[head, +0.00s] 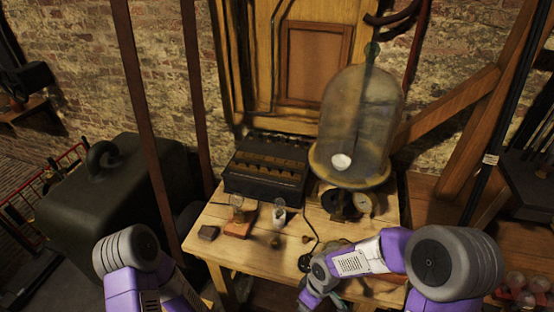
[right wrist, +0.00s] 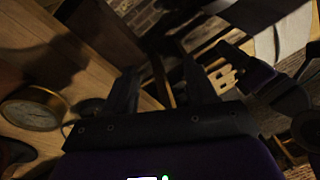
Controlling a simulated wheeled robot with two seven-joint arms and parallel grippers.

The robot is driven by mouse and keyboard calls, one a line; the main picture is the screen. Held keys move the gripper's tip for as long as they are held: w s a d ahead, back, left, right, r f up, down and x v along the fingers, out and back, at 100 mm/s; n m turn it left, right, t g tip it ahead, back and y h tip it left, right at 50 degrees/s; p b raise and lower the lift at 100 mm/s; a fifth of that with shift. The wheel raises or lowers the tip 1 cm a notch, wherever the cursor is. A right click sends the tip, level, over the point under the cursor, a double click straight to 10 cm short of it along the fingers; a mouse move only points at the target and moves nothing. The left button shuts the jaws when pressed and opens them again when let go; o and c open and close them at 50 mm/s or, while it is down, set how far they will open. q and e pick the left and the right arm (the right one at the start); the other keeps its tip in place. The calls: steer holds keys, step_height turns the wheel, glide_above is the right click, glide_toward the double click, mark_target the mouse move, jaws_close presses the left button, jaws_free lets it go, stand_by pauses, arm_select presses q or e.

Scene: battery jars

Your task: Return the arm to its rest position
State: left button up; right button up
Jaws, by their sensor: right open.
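My right arm (head: 365,258) reaches in from the lower right of the head view, its forearm bent over the front right of the wooden table. My right gripper (right wrist: 160,68) shows in the right wrist view with its two dark fingers apart and nothing held between them. In the head view its fingers cannot be made out clearly. My left arm (head: 130,265) is at the lower left of the head view, and its gripper is out of the picture.
The wooden table (head: 205,245) bears a black slotted box (head: 262,178), a glass bell jar (head: 362,115) and small glass jars (head: 237,205) (head: 280,213). A round gauge (right wrist: 33,113) shows in the right wrist view. A dark case (head: 110,205) stands at left.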

steer(key=s+f+m+y, duration=0.1)
steer(key=s+f+m, duration=0.3)
steer(key=f+m, duration=0.2)
steer(key=s+f+m+t+y, duration=0.1)
steer(key=s+f+m, duration=0.3)
steer(key=f+m, duration=0.2)
step_height(320, 180, down, 3)
steer(key=shift+d+r, duration=0.2)
steer(key=shift+d, duration=0.25)
